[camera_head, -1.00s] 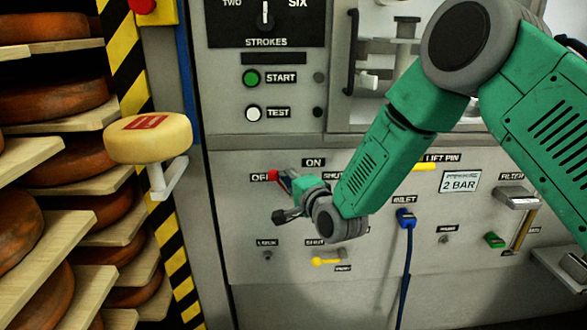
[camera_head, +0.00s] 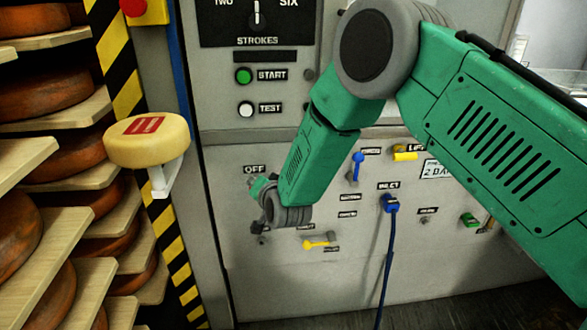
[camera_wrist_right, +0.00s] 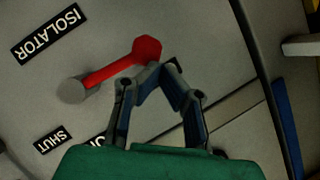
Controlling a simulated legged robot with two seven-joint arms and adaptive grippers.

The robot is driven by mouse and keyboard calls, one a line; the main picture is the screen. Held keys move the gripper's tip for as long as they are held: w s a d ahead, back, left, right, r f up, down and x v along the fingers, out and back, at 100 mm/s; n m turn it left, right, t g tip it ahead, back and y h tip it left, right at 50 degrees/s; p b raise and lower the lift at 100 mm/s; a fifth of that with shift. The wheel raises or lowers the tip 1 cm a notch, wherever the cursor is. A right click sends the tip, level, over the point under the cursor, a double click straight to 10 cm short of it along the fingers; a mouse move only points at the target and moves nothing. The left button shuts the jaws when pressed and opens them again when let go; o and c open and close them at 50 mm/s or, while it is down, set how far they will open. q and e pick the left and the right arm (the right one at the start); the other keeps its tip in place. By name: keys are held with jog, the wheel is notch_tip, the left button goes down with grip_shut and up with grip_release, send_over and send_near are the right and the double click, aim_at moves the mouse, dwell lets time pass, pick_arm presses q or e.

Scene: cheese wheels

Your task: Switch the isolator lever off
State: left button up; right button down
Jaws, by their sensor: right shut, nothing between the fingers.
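The isolator lever (camera_wrist_right: 112,70) is red with a round knob and a grey pivot. In the right wrist view it lies beside the ISOLATOR label (camera_wrist_right: 48,34), its knob away from the SHUT label (camera_wrist_right: 53,140). My right gripper (camera_wrist_right: 160,72) is shut and empty, its fingertips right at the knob's edge; I cannot tell if they touch. My left gripper is not in view.
A blue lever (camera_head: 357,167), a yellow lever (camera_head: 318,244) and a blue inlet plug (camera_head: 390,203) with a hanging cable sit on the panel to the right. A pale cheese wheel (camera_head: 147,140) on a bracket stands out at left, before shelves of cheese wheels.

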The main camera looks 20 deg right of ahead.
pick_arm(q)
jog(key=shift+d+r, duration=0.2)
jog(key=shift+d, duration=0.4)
pick_arm(e)
jog(key=shift+d+f, duration=0.35)
jog(key=shift+f, duration=0.2)
